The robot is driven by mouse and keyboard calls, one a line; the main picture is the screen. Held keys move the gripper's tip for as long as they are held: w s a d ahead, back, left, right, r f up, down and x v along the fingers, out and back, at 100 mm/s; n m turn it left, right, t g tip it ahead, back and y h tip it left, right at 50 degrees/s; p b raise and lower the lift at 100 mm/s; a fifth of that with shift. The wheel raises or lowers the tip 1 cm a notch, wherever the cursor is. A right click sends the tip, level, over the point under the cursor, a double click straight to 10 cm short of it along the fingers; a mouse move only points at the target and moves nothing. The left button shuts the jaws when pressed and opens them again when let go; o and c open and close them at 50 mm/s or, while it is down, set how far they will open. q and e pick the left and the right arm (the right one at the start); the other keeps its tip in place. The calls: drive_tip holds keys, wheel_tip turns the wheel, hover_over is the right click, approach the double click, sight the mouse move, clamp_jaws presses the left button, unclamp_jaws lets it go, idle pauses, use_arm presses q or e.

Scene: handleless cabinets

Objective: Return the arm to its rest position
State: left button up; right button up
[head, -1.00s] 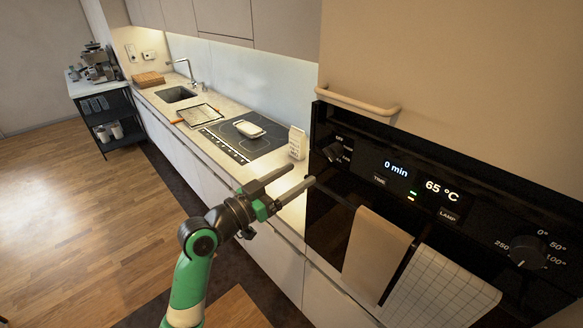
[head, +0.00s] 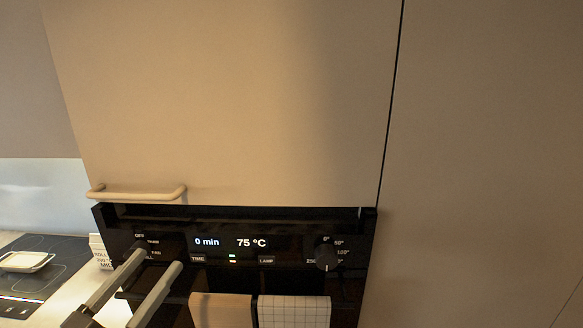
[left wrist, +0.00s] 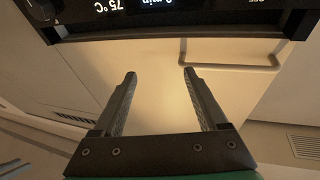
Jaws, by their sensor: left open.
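My left gripper (head: 158,262) shows at the lower left in the head view, its two grey fingers pointing up toward the oven's control panel (head: 219,229). The fingers are apart with nothing between them. In the left wrist view the gripper (left wrist: 159,74) is also open and empty, with the cabinet front beyond it. The rest of the left arm is out of the head view. My right gripper is in neither view.
The oven display reads 0 min and 75 °C, with a knob (head: 326,257) at right. A tan towel (head: 221,310) and a checked towel (head: 294,312) hang below. A bar handle (head: 137,192) juts above. The hob (head: 45,270) lies at left.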

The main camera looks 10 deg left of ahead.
use_arm(q)
drive_tip(key=s+d+r+m+t+h, duration=0.1)
drive_tip(key=s+d+r+t, duration=0.1)
drive_tip(key=s+d+r, duration=0.3)
drive_tip(key=d+r+t+h, duration=0.1)
drive_tip(key=d+r, duration=0.1)
drive_tip(key=r, duration=0.5)
drive_tip(key=s+d+r+m+t+h, duration=0.1)
drive_tip(key=s+d+r+t, duration=0.1)
drive_tip(key=s+d+r, duration=0.3)
drive_tip(key=a+r+n+t+y+p, duration=0.1)
drive_tip(key=a+r+n+y+p, duration=0.1)
drive_tip(key=r+p, duration=0.6)
drive_tip(key=s+a+r+n+t+y+p, duration=0.1)
drive_tip(key=a+r+n+y+p, duration=0.1)
drive_tip(key=r+p, duration=0.6)
wheel_tip(320, 180, up, 5)
drive_tip(key=shift+s+a+f+y, duration=0.15)
drive_tip(key=shift+a+f+y, duration=0.05)
drive_tip(key=shift+a+y, duration=0.25)
